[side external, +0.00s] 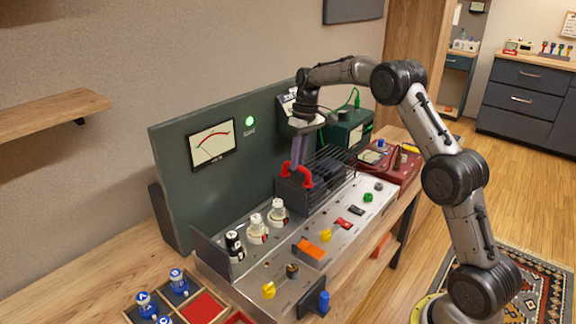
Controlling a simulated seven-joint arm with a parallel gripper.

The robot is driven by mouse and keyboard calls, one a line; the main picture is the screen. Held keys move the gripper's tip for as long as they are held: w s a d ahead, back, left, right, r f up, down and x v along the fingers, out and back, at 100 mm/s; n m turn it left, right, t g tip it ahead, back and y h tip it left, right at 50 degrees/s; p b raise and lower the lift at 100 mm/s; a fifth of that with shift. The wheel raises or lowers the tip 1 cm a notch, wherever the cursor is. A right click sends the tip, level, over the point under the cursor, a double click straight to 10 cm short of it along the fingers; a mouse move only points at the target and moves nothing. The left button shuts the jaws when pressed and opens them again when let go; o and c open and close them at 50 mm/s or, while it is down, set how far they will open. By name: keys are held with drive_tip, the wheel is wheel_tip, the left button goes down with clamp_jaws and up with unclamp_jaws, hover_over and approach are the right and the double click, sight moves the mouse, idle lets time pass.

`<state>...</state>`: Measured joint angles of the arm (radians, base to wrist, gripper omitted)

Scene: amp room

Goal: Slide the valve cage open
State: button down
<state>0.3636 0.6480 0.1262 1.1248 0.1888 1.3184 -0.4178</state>
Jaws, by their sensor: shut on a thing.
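The valve cage (335,161) is a dark wire frame on the metal-topped amp panel, near the back board. A red handle (297,174) stands on the cage's near-left end, above a dark grey block. My gripper (299,162) points down from above and is shut on the red handle. The fingertips are partly hidden by the handle and small in view. Dark shapes show inside the cage behind the wires, but I cannot make them out clearly.
White-and-black valves (256,228) stand in a row left of the cage. The green back board (184,150) carries a meter (212,146). A green box (347,133) and a red case (399,164) sit at right. A wooden tray (140,311) holds blue-topped parts at front left.

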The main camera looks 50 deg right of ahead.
drive_tip(key=shift+d+r, duration=0.1)
drive_tip(key=shift+d, duration=0.1)
drive_tip(key=c, duration=0.8)
unclamp_jaws()
drive_tip(key=shift+o, duration=0.2)
wheel_tip(320, 180, up, 14)
drive_tip(key=d, duration=0.2)
drive_tip(key=shift+d+f, duration=0.25)
drive_tip(key=shift+d, duration=0.05)
